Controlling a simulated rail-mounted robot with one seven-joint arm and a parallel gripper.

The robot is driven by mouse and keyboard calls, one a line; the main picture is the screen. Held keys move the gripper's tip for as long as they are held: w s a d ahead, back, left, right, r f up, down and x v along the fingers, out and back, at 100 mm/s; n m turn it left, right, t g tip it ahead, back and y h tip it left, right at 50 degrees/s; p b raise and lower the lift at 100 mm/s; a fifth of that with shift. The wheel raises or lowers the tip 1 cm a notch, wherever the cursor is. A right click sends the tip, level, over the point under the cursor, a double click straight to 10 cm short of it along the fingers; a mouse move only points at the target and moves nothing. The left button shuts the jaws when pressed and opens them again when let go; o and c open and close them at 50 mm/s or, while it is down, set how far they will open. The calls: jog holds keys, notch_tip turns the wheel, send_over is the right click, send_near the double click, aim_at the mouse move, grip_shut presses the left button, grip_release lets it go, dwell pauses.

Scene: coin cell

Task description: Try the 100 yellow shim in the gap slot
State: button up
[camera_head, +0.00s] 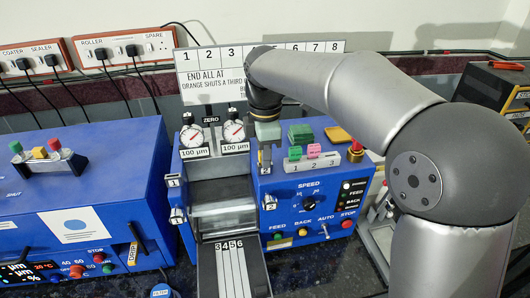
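My gripper (265,150) points down over the front top edge of the blue roller machine (310,215), left of the coloured pieces. Its fingers are small here, and I cannot tell whether they are open or hold anything. A flat yellow piece (338,135) lies on the machine top at the back right, apart from my gripper; its marking is unreadable. Green pieces (300,133) lie left of it. Pink pieces (313,150) stand at a holder (311,164) numbered 1, 2, 3. I cannot make out the gap slot for certain.
Two dials (234,131) with 100 µm labels stand left of my gripper, above the rollers (222,208). A numbered board (208,80) stands behind. A second blue machine (85,205) is at left. My arm covers the right side.

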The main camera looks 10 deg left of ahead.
jog(key=o, duration=0.4)
notch_tip(320, 180, up, 17)
jog(key=s+d+f+m+p, duration=0.1)
jog(key=s+d+f+m, duration=0.3)
jog(key=d+f+m, duration=0.45)
jog(key=s+d+f+m, duration=0.5)
jog(key=d+m, duration=0.1)
jog(key=d, duration=0.6)
jog(key=s+d+f+m, duration=0.2)
jog(key=s+f+m, duration=0.1)
jog(key=s+f, duration=0.1)
jog(key=s+d+f+m, duration=0.3)
jog(key=s+f, duration=0.1)
jog(key=s+d+f+m+t, duration=0.1)
jog(key=s+d+f+m, duration=0.2)
jog(key=s+f, duration=0.1)
jog(key=shift+d, duration=0.15)
